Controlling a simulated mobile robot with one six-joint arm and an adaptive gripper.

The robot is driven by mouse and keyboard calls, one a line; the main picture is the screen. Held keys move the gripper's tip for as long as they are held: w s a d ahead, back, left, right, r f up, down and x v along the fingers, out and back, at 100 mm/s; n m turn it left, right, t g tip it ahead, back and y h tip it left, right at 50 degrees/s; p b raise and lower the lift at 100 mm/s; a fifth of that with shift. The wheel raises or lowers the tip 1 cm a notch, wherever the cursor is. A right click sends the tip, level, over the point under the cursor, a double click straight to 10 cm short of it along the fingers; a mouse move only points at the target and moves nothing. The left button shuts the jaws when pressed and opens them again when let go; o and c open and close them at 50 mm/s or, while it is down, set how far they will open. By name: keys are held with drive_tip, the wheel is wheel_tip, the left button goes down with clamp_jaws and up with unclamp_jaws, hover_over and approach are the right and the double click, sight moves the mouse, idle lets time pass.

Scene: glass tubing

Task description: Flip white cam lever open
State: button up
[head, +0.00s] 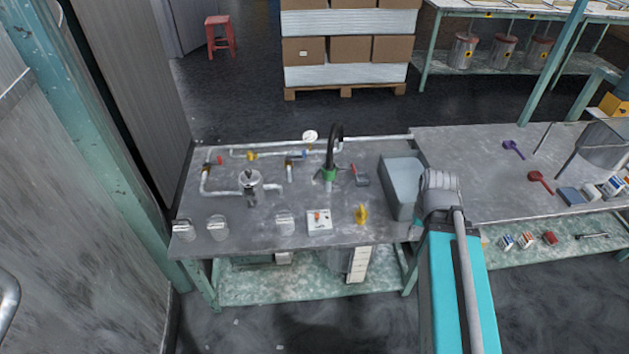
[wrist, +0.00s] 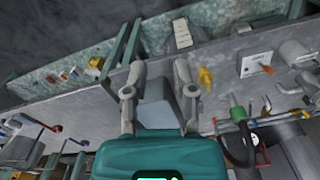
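I cannot pick out a white cam lever for certain in either view. A white block with a small orange lever (head: 319,219) sits near the front of the left bench; it also shows in the wrist view (wrist: 256,64). Several clear-grey jar-like fittings (head: 285,222) stand along the same front edge, too small to read in detail. My gripper (wrist: 161,66) is open and empty, its two grey fingers spread wide with the grey bin visible between them. In the head view my arm rises at the right front, and the fingers cannot be made out there.
The grey bin (head: 401,188) stands near my arm. A yellow fitting (head: 361,213), a black hose on a green base (head: 329,173), a metal pot (head: 251,188) and white pipes share the left bench (head: 230,238). Purple and red spoon-like tools (head: 540,180) lie on the right bench.

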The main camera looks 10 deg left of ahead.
drive_tip(key=shift+w+a+f, duration=0.1)
drive_tip(key=shift+w+f, duration=0.05)
drive_tip(key=shift+c, duration=1)
drive_tip(key=shift+w+a+f+b, duration=0.15)
drive_tip(key=shift+f+b, duration=0.05)
drive_tip(key=shift+b, duration=0.15)
clamp_jaws()
drive_tip(key=w+a+f+m+t+y+b, duration=0.1)
drive_tip(key=w+a+f+t+y+b, duration=0.2)
drive_tip(key=w+a+f+b, duration=0.2)
drive_tip(key=w+a+f+m+t+y+b, duration=0.1)
drive_tip(key=w+a+f+t+y+b, duration=0.2)
drive_tip(key=w+a+b, duration=0.6)
drive_tip(key=w+a+f+m+t+y+b, duration=0.1)
drive_tip(key=w+a+f+t+y+b, duration=0.3)
drive_tip(key=w+a+f+b, duration=0.3)
drive_tip(key=shift+w+f+b, duration=0.5)
drive_tip(key=shift+w+b, duration=1.6)
drive_tip(key=shift+b, duration=1.8)
